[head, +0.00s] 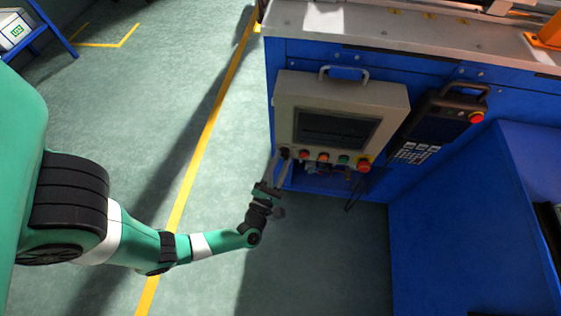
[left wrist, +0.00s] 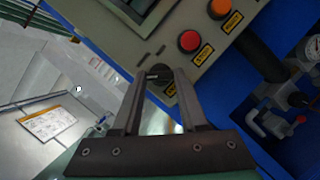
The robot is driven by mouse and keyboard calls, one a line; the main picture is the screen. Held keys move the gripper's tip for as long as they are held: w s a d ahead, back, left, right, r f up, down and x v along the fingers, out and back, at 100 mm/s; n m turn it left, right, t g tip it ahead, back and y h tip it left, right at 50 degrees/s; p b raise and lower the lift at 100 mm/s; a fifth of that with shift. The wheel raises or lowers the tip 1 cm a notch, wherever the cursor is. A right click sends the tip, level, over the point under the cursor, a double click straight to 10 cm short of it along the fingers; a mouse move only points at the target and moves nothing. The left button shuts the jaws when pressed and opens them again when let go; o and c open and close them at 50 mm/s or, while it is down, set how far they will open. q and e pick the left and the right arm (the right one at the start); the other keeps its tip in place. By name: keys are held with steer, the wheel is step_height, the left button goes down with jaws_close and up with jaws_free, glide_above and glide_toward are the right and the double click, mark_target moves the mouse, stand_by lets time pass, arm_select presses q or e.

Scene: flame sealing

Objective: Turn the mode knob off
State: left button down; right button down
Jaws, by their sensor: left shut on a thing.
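The black mode knob (left wrist: 160,82) is at the lower left corner of the beige control panel (head: 290,115). In the head view the knob (head: 285,152) is small and partly covered by my gripper. My left gripper (head: 282,160) reaches the panel from below. In the left wrist view the left gripper (left wrist: 159,85) has its two fingers closed on the sides of the knob, with a pale mark showing on the knob's face. I cannot read which position the knob points to. My right gripper is in neither view.
A red button (left wrist: 189,41) sits right beside the knob, with an orange button (left wrist: 220,8) further along. A red emergency button (head: 364,165) is at the panel's right end. A black pendant (head: 440,120) hangs to the right on the blue machine. Open floor lies left.

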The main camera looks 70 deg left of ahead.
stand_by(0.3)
arm_select(q)
steer(key=shift+c, duration=2.2)
jaws_free()
steer(key=shift+d, duration=0.1)
steer(key=shift+s+d+f, duration=0.15)
steer(key=shift+s+d, duration=0.05)
steer(key=shift+d, duration=0.05)
steer(key=v, duration=1)
steer(key=shift+s+d+p, duration=0.25)
steer(key=shift+s+p, duration=0.05)
steer(key=shift+s, duration=0.05)
